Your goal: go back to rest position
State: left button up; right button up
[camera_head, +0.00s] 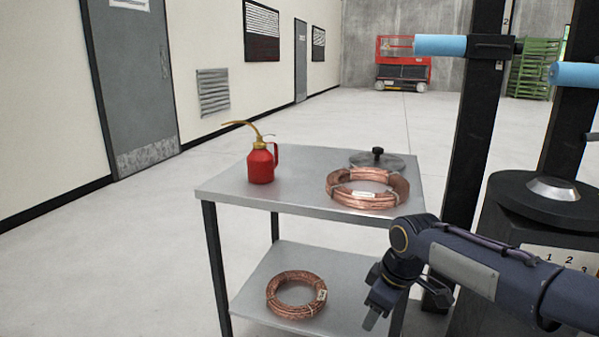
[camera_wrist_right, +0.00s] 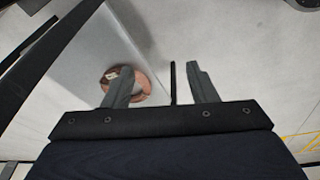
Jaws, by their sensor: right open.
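My right gripper (camera_head: 376,306) hangs in front of the right front corner of the metal table, pointing down. In the right wrist view its two fingers (camera_wrist_right: 160,88) stand apart with nothing between them. A copper coil (camera_head: 368,188) lies on the table top. A smaller copper coil (camera_head: 297,294) lies on the lower shelf, left of my right gripper and apart from it in the head view. In the right wrist view a coil (camera_wrist_right: 142,86) shows partly hidden behind the left finger. My left gripper is not in view.
The metal table (camera_head: 300,200) also bears a red oil can (camera_head: 262,164) and a grey disc with a black knob (camera_head: 377,158). A dark post (camera_head: 478,120) and a black round-topped stand (camera_head: 540,210) are at right. Open floor (camera_head: 130,260) lies left.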

jog(key=s+d+r+m+t+y, duration=0.1)
jog(key=s+d+m, duration=0.2)
jog(key=s, duration=0.5)
jog(key=s+d+r+m+t, duration=0.1)
jog(key=s+d+m, duration=0.25)
jog(key=s, duration=0.45)
jog(key=s+a+f+m+t+y, duration=0.1)
jog(key=s+f+m, duration=0.2)
jog(key=s, duration=0.3)
jog(key=s+a+f+m+t, duration=0.1)
jog(key=s+f+m, duration=0.2)
jog(key=s, duration=0.2)
notch_tip(320, 180, up, 38)
jog(key=p, duration=3.8)
jog(key=shift+d+r+g, duration=0.15)
jog(key=shift+r+g, duration=0.1)
jog(key=shift+g, duration=0.05)
jog(key=shift+w, duration=0.1)
